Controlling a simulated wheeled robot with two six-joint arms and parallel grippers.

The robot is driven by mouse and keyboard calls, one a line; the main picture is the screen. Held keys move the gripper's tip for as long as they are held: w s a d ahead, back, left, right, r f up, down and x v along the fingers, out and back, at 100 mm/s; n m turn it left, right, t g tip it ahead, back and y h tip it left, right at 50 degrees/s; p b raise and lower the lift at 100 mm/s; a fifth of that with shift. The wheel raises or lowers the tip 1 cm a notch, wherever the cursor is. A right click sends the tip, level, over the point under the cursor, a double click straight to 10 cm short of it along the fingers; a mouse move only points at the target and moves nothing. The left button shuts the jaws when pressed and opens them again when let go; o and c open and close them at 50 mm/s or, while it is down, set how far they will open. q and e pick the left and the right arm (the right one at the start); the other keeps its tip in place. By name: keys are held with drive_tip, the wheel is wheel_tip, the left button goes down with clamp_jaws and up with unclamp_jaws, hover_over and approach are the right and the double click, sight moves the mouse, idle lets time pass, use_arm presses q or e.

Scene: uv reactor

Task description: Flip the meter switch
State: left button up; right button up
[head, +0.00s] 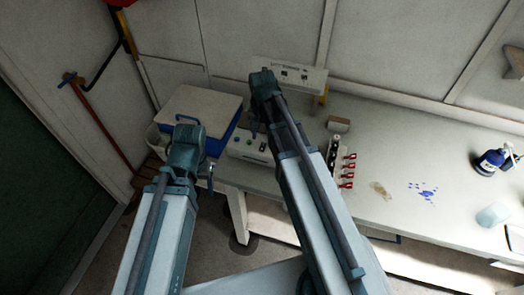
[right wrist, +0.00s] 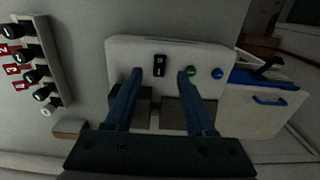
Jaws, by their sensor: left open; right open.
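The meter is a white box on the bench (head: 246,147), partly hidden behind my right arm. In the right wrist view its panel (right wrist: 125,50) carries a black rocker switch (right wrist: 160,66), a green button (right wrist: 191,71), a blue button (right wrist: 217,73) and dark windows. My right gripper (head: 254,120) is over the meter, open and empty. In the right wrist view its fingertips (right wrist: 160,73) lie on either side of the switch; the gap to the panel is unclear. My left gripper (head: 187,135) is in front of the cooler, open; its fingertips are not clearly visible.
A white and blue cooler (head: 198,105) stands left of the meter. A rack with red-tagged valves (head: 346,170) stands to the right. A white panel box (head: 298,76) is behind.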

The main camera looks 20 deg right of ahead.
sight(262, 149)
wheel_tip(262, 149, down, 6)
drive_tip(key=b, duration=0.4)
drive_tip(key=shift+r, duration=0.2)
drive_tip(key=shift+c, duration=0.2)
clamp_jaws()
